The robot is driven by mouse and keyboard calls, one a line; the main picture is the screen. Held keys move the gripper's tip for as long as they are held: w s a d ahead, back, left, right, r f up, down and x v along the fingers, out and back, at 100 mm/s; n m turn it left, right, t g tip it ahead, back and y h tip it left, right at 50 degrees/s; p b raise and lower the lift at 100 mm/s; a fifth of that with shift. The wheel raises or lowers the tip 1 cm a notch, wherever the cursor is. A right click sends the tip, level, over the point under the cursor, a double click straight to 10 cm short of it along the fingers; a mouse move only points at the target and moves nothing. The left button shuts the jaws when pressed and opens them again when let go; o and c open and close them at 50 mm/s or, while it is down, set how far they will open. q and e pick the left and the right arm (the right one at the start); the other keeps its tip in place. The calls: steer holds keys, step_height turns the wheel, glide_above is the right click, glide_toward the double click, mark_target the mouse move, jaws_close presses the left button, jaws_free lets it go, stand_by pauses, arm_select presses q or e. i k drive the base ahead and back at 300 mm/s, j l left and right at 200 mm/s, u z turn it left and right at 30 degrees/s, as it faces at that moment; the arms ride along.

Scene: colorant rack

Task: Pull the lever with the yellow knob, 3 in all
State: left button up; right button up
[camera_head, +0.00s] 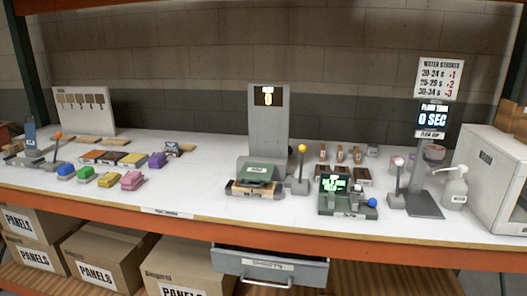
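The lever with the yellow knob (302,149) stands upright on a small grey base (300,187) near the middle of the shelf. It is just right of a tall grey dispenser (268,130) whose small display (268,96) appears to read 0. A green and dark container (256,188) sits at the foot of the dispenser. Neither of my grippers is in view, and nothing touches the lever.
Other levers have an orange knob (57,136) and a white knob (398,162). A scale with a green display (335,184) and a blue ball (372,202) stand to the right. Colored blocks (133,180) lie left.

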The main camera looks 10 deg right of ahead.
mark_target(302, 148)
steer(key=i+z, duration=0.3)
steer(key=i, duration=0.45)
steer(key=i+j+z, duration=0.1)
steer(key=i+z, duration=0.2)
steer(key=i, duration=0.5)
